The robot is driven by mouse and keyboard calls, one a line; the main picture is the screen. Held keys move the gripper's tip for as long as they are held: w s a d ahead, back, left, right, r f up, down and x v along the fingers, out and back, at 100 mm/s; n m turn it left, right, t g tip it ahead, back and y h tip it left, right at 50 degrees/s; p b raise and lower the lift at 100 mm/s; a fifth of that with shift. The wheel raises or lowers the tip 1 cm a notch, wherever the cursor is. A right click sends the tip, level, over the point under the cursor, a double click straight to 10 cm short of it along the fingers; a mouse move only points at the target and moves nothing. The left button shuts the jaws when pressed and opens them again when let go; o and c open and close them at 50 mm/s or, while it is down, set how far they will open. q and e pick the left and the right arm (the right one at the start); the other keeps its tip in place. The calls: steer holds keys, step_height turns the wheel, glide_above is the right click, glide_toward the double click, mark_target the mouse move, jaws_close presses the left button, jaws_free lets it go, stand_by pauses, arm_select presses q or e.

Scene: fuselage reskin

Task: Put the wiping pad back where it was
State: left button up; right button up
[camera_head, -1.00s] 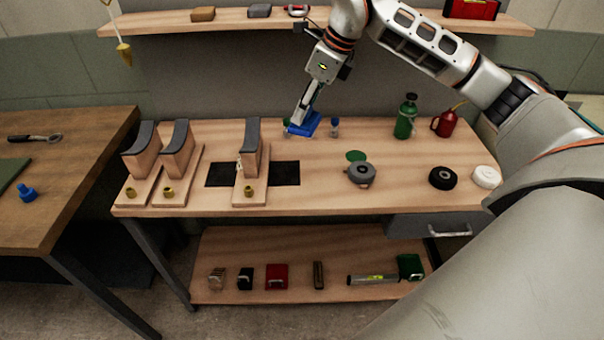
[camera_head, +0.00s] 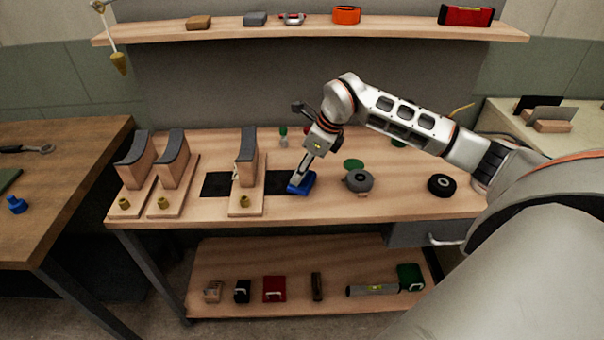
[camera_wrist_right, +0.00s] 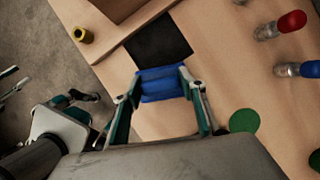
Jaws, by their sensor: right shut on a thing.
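The blue wiping pad (camera_head: 302,184) is in my right gripper (camera_head: 300,178), over the workbench's front half, just right of the black mat (camera_head: 216,184). In the right wrist view the pad (camera_wrist_right: 162,84) sits between the two fingertips of the right gripper (camera_wrist_right: 160,88), which are shut on it. There it lies by the end of the black mat (camera_wrist_right: 158,45). I cannot tell whether the pad touches the bench.
Wooden stands with dark curved tops (camera_head: 247,168) are to the left. A green disc (camera_head: 353,163), a grey round thing (camera_head: 359,182) and a black roll (camera_head: 441,185) are to the right. Small capped bottles (camera_wrist_right: 284,25) show in the wrist view.

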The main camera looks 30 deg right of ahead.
steer(key=shift+f, duration=0.85)
steer(key=shift+f, duration=0.15)
steer(key=o, duration=1.1)
